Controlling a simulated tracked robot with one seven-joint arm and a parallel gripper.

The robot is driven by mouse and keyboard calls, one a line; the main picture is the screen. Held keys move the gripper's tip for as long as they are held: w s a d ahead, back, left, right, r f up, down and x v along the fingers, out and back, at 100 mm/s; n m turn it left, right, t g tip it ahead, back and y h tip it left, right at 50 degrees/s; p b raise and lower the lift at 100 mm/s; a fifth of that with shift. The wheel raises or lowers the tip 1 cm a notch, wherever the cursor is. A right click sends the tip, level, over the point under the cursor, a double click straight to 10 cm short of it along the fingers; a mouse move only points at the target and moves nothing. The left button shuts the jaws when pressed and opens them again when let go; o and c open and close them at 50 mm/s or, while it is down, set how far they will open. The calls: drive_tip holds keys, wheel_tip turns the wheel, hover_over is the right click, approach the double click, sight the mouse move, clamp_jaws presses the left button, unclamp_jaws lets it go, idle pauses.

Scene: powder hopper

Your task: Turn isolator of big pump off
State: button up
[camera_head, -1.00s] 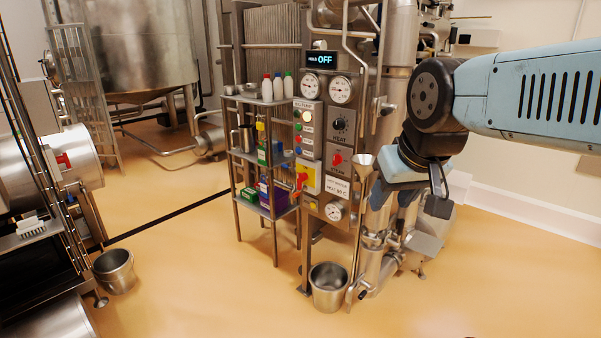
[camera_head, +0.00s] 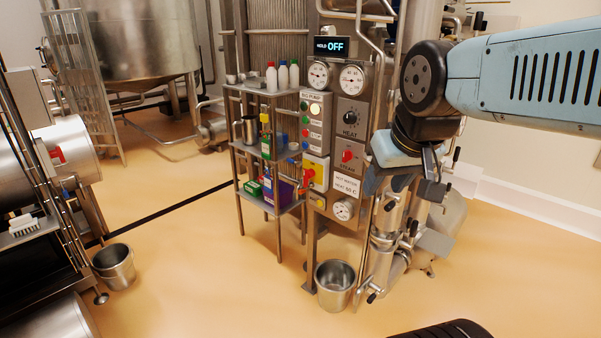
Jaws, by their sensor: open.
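The big pump panel (camera_head: 311,97) is a narrow upright strip of lamps and buttons on the steel control frame in the middle. Below it sits the isolator, a red handle (camera_head: 308,178) on a yellow plate (camera_head: 321,166). The handle looks tilted, but its exact setting is too small to tell. My gripper (camera_head: 390,182) is open and empty, to the right of the isolator and apart from it. It hangs in front of the right side of the frame and hides part of the pipework there.
A shelf rack (camera_head: 266,208) with bottles and boxes stands just left of the isolator. A steam panel with a red knob (camera_head: 347,156) and gauges are to its right. A steel bucket (camera_head: 334,287) stands below on the floor.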

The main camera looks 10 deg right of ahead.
drive_tip(key=w+d+f+n+g+h, duration=0.1)
drive_tip(key=w+d+n+g+h, duration=0.1)
drive_tip(key=w, duration=0.6)
drive_tip(key=w+d+f+n+g+h, duration=0.1)
drive_tip(key=w+d+f+n, duration=0.15)
drive_tip(key=w, duration=0.65)
drive_tip(key=n+t+h, duration=0.8)
drive_tip(key=n+h, duration=0.4)
drive_tip(key=n, duration=0.9)
approach(304, 173)
drive_tip(key=x, duration=1.1)
drive_tip(key=shift+s, duration=0.1)
drive_tip(key=c, duration=0.7)
